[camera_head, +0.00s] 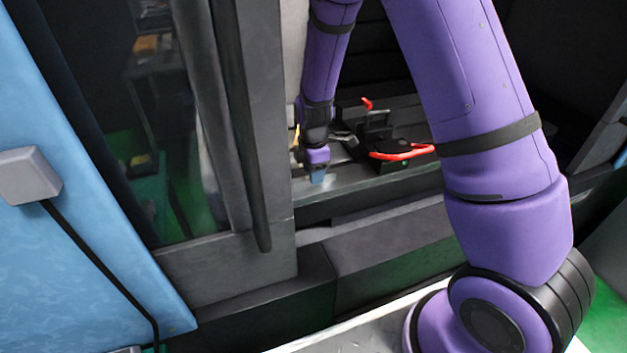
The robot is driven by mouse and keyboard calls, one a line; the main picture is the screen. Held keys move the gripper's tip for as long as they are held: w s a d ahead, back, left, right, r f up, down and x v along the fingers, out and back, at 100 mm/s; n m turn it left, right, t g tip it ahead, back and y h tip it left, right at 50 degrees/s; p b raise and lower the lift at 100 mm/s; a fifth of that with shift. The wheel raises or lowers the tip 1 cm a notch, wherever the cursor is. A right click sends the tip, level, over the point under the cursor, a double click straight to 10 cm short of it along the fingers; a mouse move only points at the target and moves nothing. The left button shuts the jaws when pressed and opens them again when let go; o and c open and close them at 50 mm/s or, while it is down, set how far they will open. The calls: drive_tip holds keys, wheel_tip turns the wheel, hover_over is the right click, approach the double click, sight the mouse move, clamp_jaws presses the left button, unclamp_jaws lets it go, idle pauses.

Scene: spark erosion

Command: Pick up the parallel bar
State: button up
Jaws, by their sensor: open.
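My gripper (318,179) points down inside the machine's opening, low over its grey bed (350,190). It is small in the view and its light blue fingertip end is near the bed surface. It is open. I cannot make out a parallel bar with certainty; it may be hidden behind my gripper or the door frame, or be too small to tell. Whether the fingertips touch anything cannot be told.
A black fixture with a red handle (400,153) stands on the bed just right of my gripper. A dark door frame (255,130) with glass is close on the left. The machine's front sill (390,245) runs below the opening. A blue panel (70,250) is at far left.

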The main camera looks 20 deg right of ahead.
drive_tip(key=shift+f, duration=1.2)
clamp_jaws()
drive_tip(key=shift+r, duration=0.15)
